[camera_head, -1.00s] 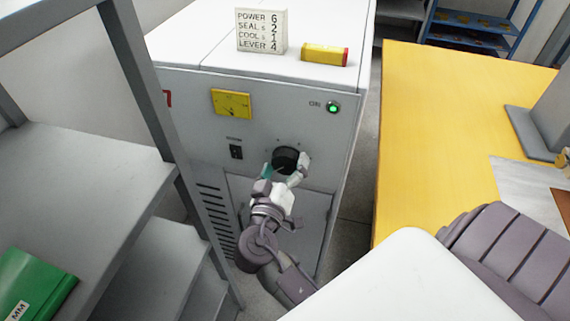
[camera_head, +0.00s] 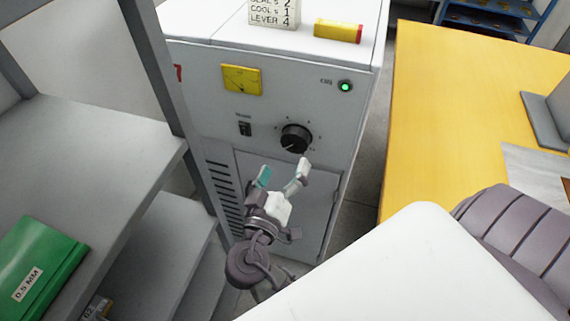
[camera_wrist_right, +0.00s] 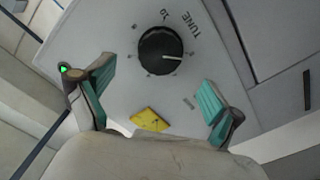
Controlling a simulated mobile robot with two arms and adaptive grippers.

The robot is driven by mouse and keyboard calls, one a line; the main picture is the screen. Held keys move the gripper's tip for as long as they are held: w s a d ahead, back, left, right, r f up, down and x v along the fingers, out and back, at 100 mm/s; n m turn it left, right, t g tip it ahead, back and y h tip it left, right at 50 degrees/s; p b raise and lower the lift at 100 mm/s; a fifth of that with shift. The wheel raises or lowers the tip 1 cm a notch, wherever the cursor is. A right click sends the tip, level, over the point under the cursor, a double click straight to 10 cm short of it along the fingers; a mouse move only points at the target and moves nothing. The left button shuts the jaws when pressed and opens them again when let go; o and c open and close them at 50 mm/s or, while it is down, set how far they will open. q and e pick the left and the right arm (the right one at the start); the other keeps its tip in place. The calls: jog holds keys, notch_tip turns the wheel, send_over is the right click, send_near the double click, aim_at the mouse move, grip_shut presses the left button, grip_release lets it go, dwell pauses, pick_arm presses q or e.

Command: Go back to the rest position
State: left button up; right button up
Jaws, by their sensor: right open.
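My right gripper (camera_head: 283,172) is open and empty in front of the grey machine (camera_head: 290,72), a little below its black knob (camera_head: 296,138). In the right wrist view the knob (camera_wrist_right: 160,50) lies ahead, beyond the two spread fingertips (camera_wrist_right: 155,83), with a clear gap. The knob's white pointer line shows there, beside the marking "TUNE". My left gripper is not in view.
A grey shelf (camera_head: 95,165) with a green box (camera_head: 38,270) stands at the left. A yellow table (camera_head: 450,110) is at the right. The machine bears a lit green lamp (camera_head: 345,86), a yellow meter (camera_head: 242,80), a sign (camera_head: 273,12) and a yellow-red block (camera_head: 338,31).

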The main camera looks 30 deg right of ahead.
jog(key=w+a+f+n+y, duration=0.1)
jog(key=a+f+n+y, duration=0.15)
jog(key=f, duration=0.65)
jog(key=w+a+f+n+y, duration=0.15)
jog(key=f+n+y, duration=0.25)
jog(key=f, duration=0.6)
jog(key=s+a+f+n+g+y, duration=0.15)
jog(key=s+f, duration=0.25)
jog(key=f, duration=0.5)
jog(key=s+f+n+g+y, duration=0.1)
jog(key=s+f+g+y, duration=0.15)
jog(key=f, duration=0.55)
jog(key=s+d+f+m+g+y, duration=0.1)
jog(key=s+d+f+g, duration=0.2)
jog(key=s+f, duration=0.7)
jog(key=s+d+f+m+g+y, duration=0.2)
jog(key=s+f, duration=0.8)
jog(key=s, duration=0.8)
jog(key=shift+s+d+m+g, duration=0.15)
jog(key=shift+d+m+g, duration=0.15)
jog(key=shift+d+g, duration=0.6)
